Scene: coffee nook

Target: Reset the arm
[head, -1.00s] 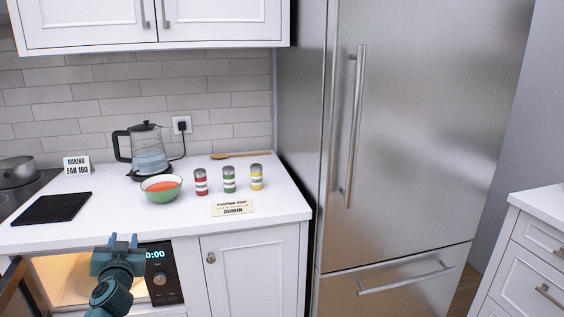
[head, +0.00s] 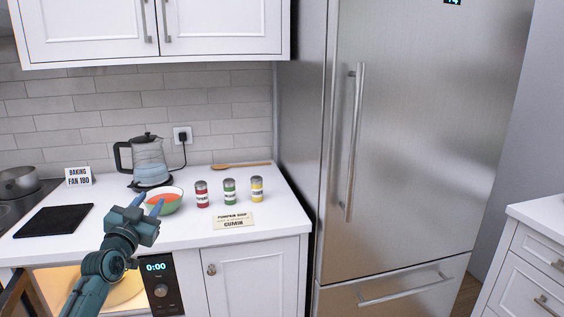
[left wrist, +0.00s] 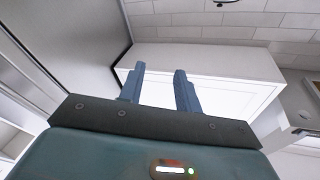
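My left arm comes in from the lower left of the head view. Its teal gripper (head: 147,205) is raised in front of the counter's front edge, and its blue fingers overlap the bowl in the picture; I cannot tell whether they touch it. In the left wrist view the two blue fingers (left wrist: 160,88) stand apart with nothing between them, so it is open and empty. My right gripper is in neither view.
Below is a lit oven (head: 122,290) reading 0:00. A steel fridge (head: 415,130) stands right.

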